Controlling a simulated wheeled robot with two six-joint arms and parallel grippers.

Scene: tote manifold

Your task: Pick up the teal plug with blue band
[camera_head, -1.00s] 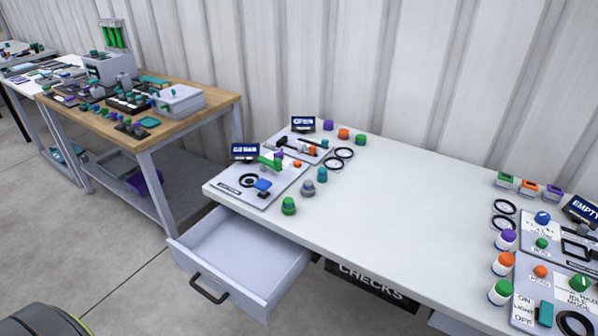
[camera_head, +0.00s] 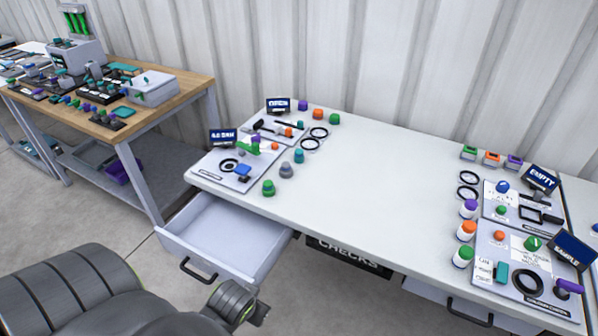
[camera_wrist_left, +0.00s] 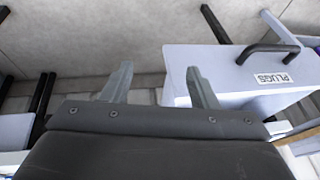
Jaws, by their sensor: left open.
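A small teal plug (camera_head: 299,156) stands on the white table, behind a grey plug (camera_head: 287,170) and a green plug (camera_head: 268,187). Its blue band is too small to make out for sure. My left gripper (camera_wrist_left: 159,72) is open and empty in the left wrist view, with its two grey fingers apart. In the head view my left arm comes in at the lower left, below and in front of the open drawer (camera_head: 182,247), well away from the plug. My right gripper is not in view.
The drawer, labelled PLUGS in the left wrist view (camera_wrist_left: 225,65), juts out from the table front and looks empty. Panels with knobs and rings (camera_head: 228,185) stand left of the plugs. More panels (camera_head: 505,265) fill the table's right end. The table middle (camera_head: 380,190) is clear.

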